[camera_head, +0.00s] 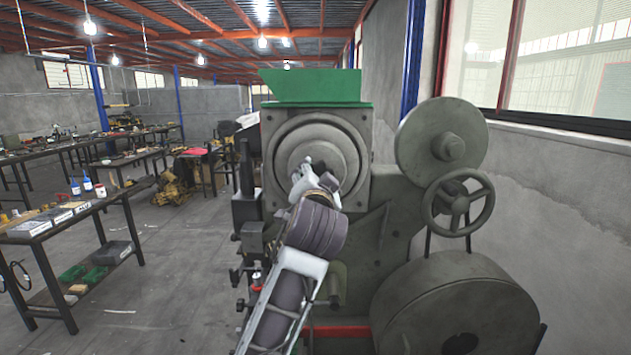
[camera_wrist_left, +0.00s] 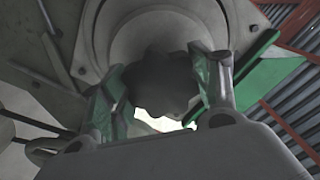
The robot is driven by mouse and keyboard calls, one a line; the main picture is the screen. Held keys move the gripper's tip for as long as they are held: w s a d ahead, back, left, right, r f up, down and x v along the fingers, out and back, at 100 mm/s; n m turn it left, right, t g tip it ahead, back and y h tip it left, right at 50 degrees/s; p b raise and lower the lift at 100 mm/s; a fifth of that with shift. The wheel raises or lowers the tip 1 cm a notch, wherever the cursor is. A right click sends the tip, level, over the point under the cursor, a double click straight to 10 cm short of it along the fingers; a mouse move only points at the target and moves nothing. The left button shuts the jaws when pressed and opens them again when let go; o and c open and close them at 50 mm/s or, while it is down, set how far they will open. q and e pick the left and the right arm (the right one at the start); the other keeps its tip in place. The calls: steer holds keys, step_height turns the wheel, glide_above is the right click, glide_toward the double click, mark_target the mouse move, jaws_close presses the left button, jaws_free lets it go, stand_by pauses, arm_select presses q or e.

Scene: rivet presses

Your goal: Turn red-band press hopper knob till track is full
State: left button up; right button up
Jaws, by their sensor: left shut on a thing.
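The press (camera_head: 370,215) stands right in front of me, grey-green, with a red band (camera_head: 340,331) low on its front. A green hopper (camera_head: 310,86) sits on top, above a large round grey housing (camera_head: 285,140). My left gripper (camera_head: 316,178) is up at the centre of that housing. In the left wrist view, its two fingers (camera_wrist_left: 168,88) are shut on a dark lobed knob (camera_wrist_left: 162,82), one on each side. The knob is mostly hidden by my gripper in the head view. The track and its rivets cannot be made out. My right gripper is not in view.
A handwheel (camera_head: 485,204), a round disc (camera_head: 425,130) and a big drum (camera_head: 455,300) are on the press's right side. Workbenches (camera_head: 40,232) with tools and boxes stand at the left. Grey floor between them is open.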

arm_select(q)
steer(key=shift+f, duration=0.15)
steer(key=o, duration=1)
steer(key=shift+s, duration=0.1)
steer(key=s, duration=1.1)
steer(key=shift+s, duration=0.4)
